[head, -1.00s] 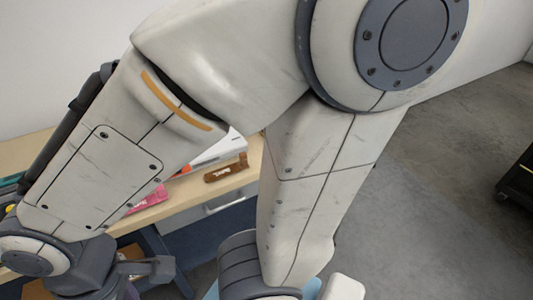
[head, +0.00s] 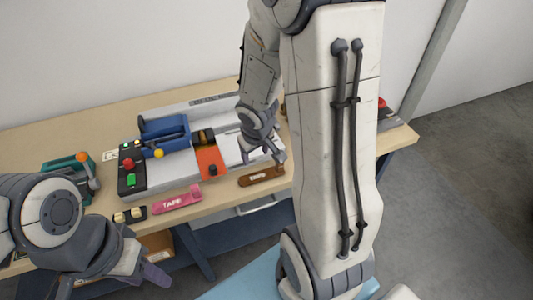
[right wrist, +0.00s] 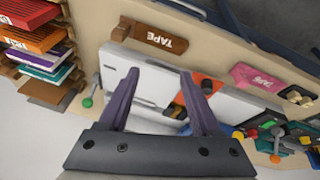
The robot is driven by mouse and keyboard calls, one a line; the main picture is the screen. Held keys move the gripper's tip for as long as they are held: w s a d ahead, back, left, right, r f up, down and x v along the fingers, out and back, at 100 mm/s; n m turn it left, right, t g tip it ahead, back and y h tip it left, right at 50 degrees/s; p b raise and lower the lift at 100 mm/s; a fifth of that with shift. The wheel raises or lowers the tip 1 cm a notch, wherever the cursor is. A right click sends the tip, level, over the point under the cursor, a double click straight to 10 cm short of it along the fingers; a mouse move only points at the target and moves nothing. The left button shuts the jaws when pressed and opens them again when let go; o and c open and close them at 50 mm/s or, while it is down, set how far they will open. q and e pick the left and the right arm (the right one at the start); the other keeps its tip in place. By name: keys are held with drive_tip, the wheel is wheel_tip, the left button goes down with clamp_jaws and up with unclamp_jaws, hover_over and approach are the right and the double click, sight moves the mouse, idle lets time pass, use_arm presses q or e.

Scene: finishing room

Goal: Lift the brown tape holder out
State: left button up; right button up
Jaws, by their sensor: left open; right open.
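The brown tape holder (head: 261,176), marked TAPE, lies near the front edge of the table, right of the pink tape holder (head: 176,199). In the right wrist view the brown tape holder (right wrist: 162,39) lies beyond the fingertips, at the top. My right gripper (head: 263,157) is open and empty, above the white bed of the machine just behind the brown holder; its two fingers also show apart in the right wrist view (right wrist: 160,80). My left gripper (head: 108,280) is open and empty at the lower left, in front of the table.
The machine with a blue body (head: 165,133) and an orange plate (head: 210,161) stands behind the holders. A control box (head: 131,172) with red and green buttons is left of it. A rack of coloured packs (right wrist: 35,42) is in the right wrist view.

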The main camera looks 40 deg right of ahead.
drive_tip(key=d+f+m, duration=0.1)
drive_tip(key=d+f, duration=0.1)
drive_tip(key=d, duration=0.1)
drive_tip(key=d+f+m+b, duration=0.1)
drive_tip(key=d+f, duration=0.2)
drive_tip(key=d+f+y, duration=0.1)
drive_tip(key=d+f, duration=0.2)
drive_tip(key=d, duration=0.1)
drive_tip(key=shift+d+m+b, duration=0.1)
drive_tip(key=shift+m+b, duration=0.3)
drive_tip(key=b+x, duration=0.1)
drive_tip(key=x, duration=0.1)
drive_tip(key=b+x, duration=0.2)
drive_tip(key=x, duration=0.1)
drive_tip(key=shift+w, duration=0.3)
use_arm(q)
wheel_tip(320, 180, down, 4)
drive_tip(key=shift+r, duration=0.15)
use_arm(e)
clamp_jaws()
